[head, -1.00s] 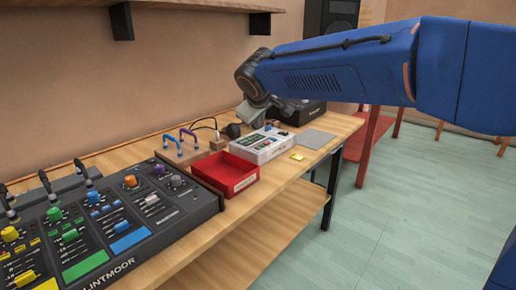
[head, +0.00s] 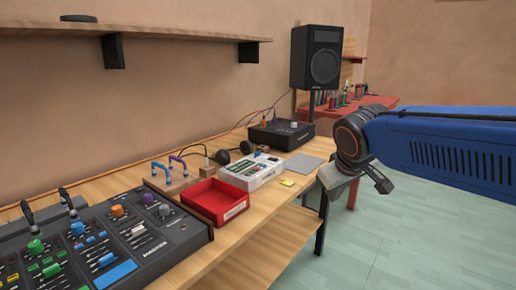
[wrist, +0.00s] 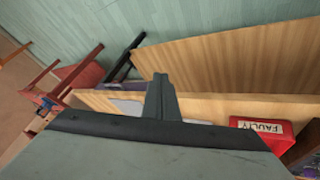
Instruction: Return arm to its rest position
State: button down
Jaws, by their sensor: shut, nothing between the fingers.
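My gripper (head: 338,184) hangs in the air at the right of the head view, in front of the bench's far right end. It is shut and empty. In the wrist view its closed fingers (wrist: 160,96) stick up at the centre, with nothing between them. My blue arm reaches in from the right edge of the head view and is clear of the bench things. The rest position itself is not marked in any view.
The wooden bench (head: 262,232) carries a mixer (head: 130,245), a red tray (head: 215,203), a white device (head: 252,172), a yellow piece (head: 287,182) and a black box (head: 281,134). A speaker (head: 317,57) stands behind. The green floor (head: 400,250) at right is open.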

jog(key=s+d+f+m, duration=0.1)
jog(key=s+d+f, duration=0.2)
jog(key=s, duration=0.4)
jog(key=s+d+f+m+g, duration=0.1)
jog(key=s+d+f+m, duration=0.1)
jog(key=s+f, duration=0.3)
jog(key=s+d+f+m+g, duration=0.1)
jog(key=s+d+f, duration=0.2)
jog(key=s, duration=0.6)
notch_tip(320, 180, down, 2)
jog(key=shift+s+d+f+m+y, duration=0.1)
jog(key=shift+s+d+m+y, duration=0.2)
jog(key=shift+d+m+y, duration=0.1)
